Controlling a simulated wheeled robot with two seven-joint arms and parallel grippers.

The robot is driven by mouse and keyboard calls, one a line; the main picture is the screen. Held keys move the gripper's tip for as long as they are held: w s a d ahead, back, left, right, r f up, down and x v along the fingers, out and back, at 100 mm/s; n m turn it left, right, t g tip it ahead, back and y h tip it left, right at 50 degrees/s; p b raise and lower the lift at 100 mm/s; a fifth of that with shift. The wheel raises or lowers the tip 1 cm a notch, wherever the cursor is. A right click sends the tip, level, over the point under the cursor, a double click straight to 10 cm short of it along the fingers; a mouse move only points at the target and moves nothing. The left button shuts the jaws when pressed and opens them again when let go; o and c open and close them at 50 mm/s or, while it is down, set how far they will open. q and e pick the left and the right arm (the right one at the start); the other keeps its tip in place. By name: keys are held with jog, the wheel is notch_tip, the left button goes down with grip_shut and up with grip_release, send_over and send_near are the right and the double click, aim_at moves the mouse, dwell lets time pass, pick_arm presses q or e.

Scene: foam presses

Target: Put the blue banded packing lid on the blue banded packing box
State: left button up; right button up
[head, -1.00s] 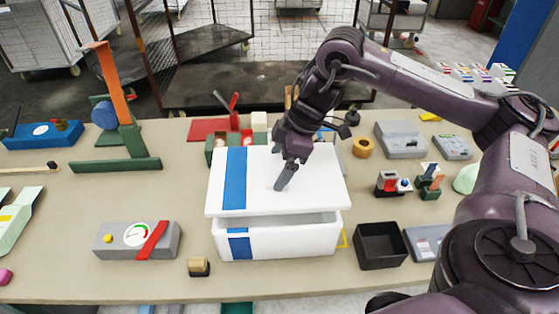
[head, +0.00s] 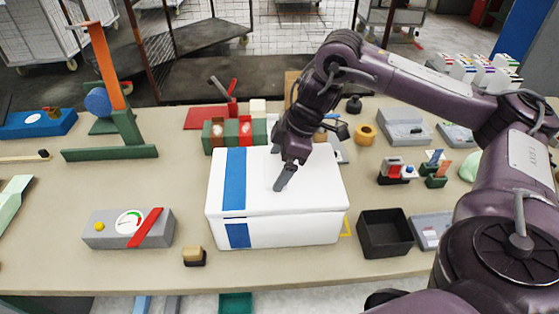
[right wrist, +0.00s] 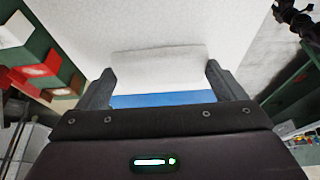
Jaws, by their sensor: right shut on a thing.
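The blue banded packing lid (head: 310,180) is white with a blue stripe. It sits on the white blue banded packing box (head: 290,233) with only a thin seam between them. The lid's stripe lines up closely with the box's stripe at the front. My right gripper (head: 283,180) points down at the middle of the lid. In the right wrist view my right gripper (right wrist: 158,78) has its fingers on either side of the lid's raised white grip (right wrist: 158,62) and is shut on it. The box's inside is hidden. My left gripper is not in view.
A black open bin (head: 385,236) stands right of the box. A grey gauge unit (head: 105,232) and a small wooden-topped block (head: 194,256) are left. A green holder with red parts (head: 222,135) is close behind the box.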

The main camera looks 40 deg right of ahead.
jog(key=o, duration=0.7)
jog(key=shift+r, duration=0.1)
jog(key=shift+d+r, duration=0.15)
jog(key=shift+r, duration=0.2)
jog(key=p+v, duration=0.2)
jog(key=v, duration=0.4)
jog(key=shift+p, duration=0.4)
jog(key=shift+s+d+r+p, duration=0.2)
jog(key=shift+s+r+p, duration=0.05)
jog(key=shift+r+p, duration=0.15)
jog(key=shift+f, duration=0.1)
